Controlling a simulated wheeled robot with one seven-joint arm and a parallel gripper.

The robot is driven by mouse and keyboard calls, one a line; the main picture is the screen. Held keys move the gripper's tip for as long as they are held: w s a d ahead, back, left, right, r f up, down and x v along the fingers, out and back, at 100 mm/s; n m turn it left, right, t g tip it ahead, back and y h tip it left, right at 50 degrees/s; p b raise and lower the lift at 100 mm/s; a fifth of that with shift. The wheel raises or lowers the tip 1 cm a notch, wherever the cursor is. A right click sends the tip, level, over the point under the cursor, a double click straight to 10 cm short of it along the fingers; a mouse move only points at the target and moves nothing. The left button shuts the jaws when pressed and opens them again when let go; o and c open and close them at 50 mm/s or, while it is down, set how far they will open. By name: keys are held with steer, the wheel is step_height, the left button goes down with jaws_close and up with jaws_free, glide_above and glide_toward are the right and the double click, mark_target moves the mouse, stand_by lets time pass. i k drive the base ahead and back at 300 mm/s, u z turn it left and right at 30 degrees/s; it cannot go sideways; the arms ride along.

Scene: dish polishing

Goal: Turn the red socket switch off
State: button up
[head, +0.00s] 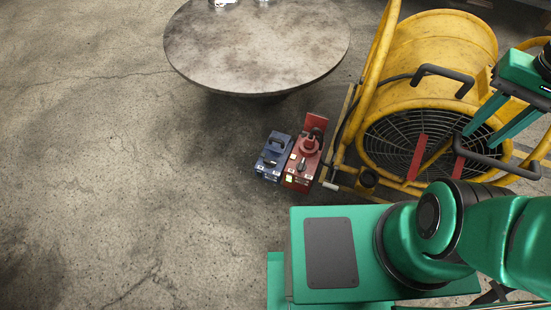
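The red socket box (298,177) stands on the floor left of the yellow fan, close beside a blue socket box (271,160). A red upright part (315,122) rises at its back, with a round red part in front of it. A small dark lever-like part (301,164) shows on its face; I take it for the switch, but its setting is too small to tell. My gripper (481,138) is at the upper right, in front of the fan in this view and well apart from the red box. Its two green fingers are spread with nothing visible between them.
A large yellow drum fan (432,45) with a tubular frame and dark handles stands right of the boxes. A round grey table (257,45) is above them. The concrete floor (110,170) at left is clear. My green base and arm fill the lower right.

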mark_target(301, 166)
steer(key=u, duration=0.15)
steer(key=i, duration=0.45)
steer(key=u, duration=0.1)
steer(key=k, duration=1.7)
steer(key=u, duration=1)
steer(key=i, duration=1.25)
steer(key=z, duration=0.85)
